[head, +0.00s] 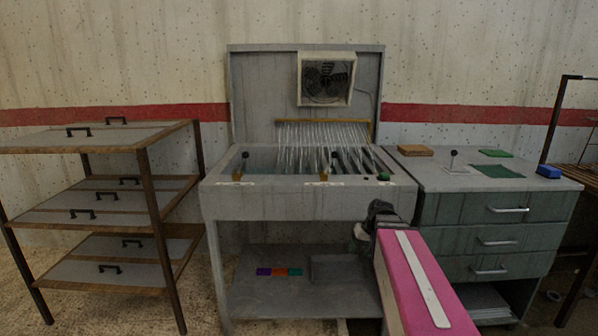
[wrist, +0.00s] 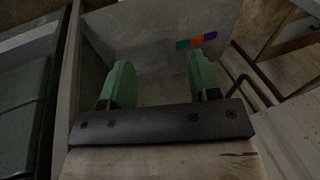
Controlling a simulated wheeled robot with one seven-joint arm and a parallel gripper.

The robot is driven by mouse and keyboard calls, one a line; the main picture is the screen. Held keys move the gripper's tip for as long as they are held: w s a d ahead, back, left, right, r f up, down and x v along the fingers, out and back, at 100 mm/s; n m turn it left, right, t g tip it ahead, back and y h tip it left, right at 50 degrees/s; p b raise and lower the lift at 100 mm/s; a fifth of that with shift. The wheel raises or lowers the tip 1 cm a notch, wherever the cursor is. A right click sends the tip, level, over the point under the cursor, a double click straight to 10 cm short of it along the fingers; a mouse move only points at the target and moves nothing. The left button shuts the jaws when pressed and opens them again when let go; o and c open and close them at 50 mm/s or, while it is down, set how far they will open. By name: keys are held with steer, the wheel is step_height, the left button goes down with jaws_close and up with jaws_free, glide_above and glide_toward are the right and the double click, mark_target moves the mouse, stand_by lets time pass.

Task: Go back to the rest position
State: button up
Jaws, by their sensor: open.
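My gripper shows in the wrist view (wrist: 158,85) with its two green fingers spread apart and nothing between them. In the head view my pink arm reaches in from the lower right, and its dark end (head: 378,220) is at the right front corner of the grey workbench (head: 300,204). The fingertips cannot be made out in the head view.
The workbench has a basin with rods and a fan (head: 326,80) above. The strip (head: 279,272) lies on its lower shelf. A tiered rack (head: 150,205) stands left, a drawer cabinet (head: 490,208) right with a blue block (head: 548,172) on top. Floor shows between rack and bench.

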steer(key=s+a+f+g+h, duration=0.1)
steer(key=s+a+f+h, duration=0.2)
steer(key=s+f, duration=0.6)
step_height(320, 180, down, 3)
steer(key=shift+s+r, duration=0.15)
steer(key=shift+s, duration=0.05)
